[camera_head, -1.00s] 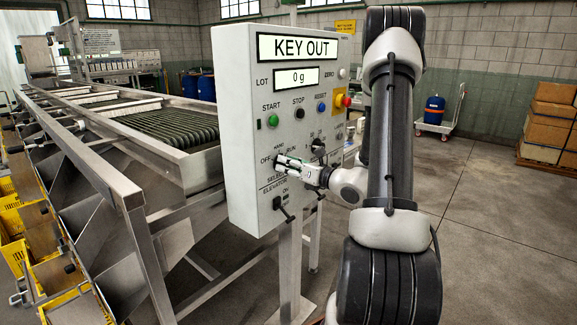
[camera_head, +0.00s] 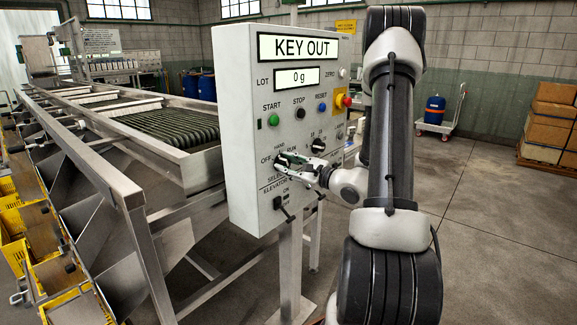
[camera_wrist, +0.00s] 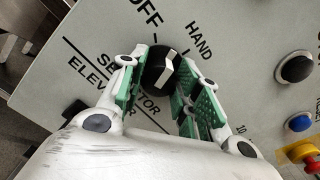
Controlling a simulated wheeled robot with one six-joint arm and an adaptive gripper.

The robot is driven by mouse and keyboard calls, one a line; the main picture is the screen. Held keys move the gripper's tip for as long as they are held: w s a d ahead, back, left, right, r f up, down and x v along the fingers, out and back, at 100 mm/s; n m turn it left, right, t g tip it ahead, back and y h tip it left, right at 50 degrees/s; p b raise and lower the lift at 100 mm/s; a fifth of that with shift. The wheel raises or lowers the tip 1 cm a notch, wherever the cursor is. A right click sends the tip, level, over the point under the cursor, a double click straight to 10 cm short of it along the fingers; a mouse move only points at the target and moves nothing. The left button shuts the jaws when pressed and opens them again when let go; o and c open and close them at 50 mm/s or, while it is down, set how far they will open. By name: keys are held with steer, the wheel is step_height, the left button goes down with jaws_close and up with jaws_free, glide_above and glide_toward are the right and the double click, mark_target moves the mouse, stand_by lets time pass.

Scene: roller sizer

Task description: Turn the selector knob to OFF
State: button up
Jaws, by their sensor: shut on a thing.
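The selector knob (camera_wrist: 158,70) is black and round with a white bar. It sits on the grey control panel (camera_head: 240,110) in the wrist view, near the printed OFF (camera_wrist: 146,16) and HAND (camera_wrist: 199,37) labels. The bar's upper end points between these labels, seemingly nearer HAND; its exact setting is hard to tell. My gripper (camera_head: 285,160) is at the panel, with its green-padded fingers on either side of the knob, shut on it.
A second black knob (camera_head: 318,145) is just right of my gripper. An elevator switch (camera_head: 278,203) is below. The red emergency stop (camera_head: 346,101) and several buttons are above. The display (camera_head: 297,46) reads KEY OUT. The steel sizer (camera_head: 150,160) stands left.

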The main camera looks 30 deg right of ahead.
steer(key=n, duration=0.3)
steer(key=shift+f+n, duration=0.1)
steer(key=shift+n, duration=0.2)
steer(key=shift+s+n, duration=0.1)
steer(key=shift+n, duration=1.8)
steer(key=shift+f, duration=0.1)
steer(key=o, duration=1)
steer(key=v, duration=1.2)
